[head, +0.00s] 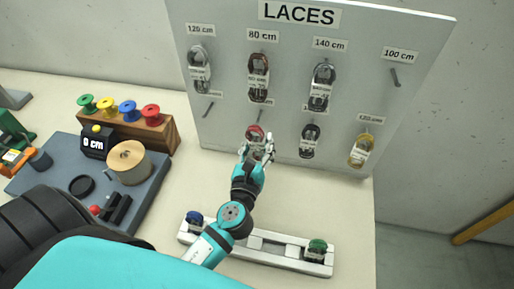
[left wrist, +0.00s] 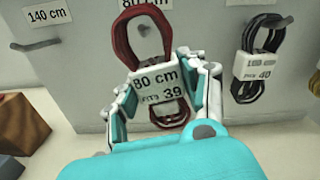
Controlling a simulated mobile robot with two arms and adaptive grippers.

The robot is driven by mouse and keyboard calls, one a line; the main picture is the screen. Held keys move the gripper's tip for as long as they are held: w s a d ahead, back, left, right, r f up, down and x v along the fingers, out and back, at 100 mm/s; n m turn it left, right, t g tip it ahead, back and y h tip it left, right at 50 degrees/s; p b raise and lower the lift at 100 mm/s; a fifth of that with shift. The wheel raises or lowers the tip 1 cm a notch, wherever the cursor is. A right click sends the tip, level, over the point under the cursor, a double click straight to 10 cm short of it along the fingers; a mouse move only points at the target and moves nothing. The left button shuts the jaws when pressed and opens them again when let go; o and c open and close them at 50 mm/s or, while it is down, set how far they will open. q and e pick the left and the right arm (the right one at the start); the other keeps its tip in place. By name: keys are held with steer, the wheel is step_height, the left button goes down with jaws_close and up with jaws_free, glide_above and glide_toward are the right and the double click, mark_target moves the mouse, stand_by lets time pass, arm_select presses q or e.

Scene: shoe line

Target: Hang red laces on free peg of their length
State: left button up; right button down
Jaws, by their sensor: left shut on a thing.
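My left gripper (head: 258,150) is shut on the red laces (head: 255,133) in front of the lower row of the laces board (head: 230,125). In the left wrist view the fingers (left wrist: 160,95) hold the laces' white band (left wrist: 155,85), which reads 80 cm and 39. The dark red upper loop (left wrist: 123,40) stands up above the band, and a peg (left wrist: 145,30) shows inside it. I cannot tell whether the loop rests on this peg. A partly cut-off label above it seems to read 80 cm. My right gripper is not in view.
Bare pegs show under 100 cm (head: 395,78) and at lower left under 140 cm (left wrist: 35,46). Black laces (left wrist: 262,65) hang right of my gripper, yellow laces (head: 361,150) farther right. A white rack (head: 265,245) stands in front; spools (head: 127,110) and a measuring station are left.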

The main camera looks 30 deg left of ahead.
arm_select(q)
steer(key=shift+f+x, duration=0.2)
steer(key=shift+x, duration=0.6)
steer(key=shift+f+x, duration=0.15)
steer(key=shift+x, duration=0.7)
steer(key=shift+f+x, duration=0.2)
steer(key=shift+x, duration=0.6)
steer(key=o, duration=1.1)
glide_toward(265, 125)
steer(key=v, duration=0.6)
steer(key=shift+d, duration=0.1)
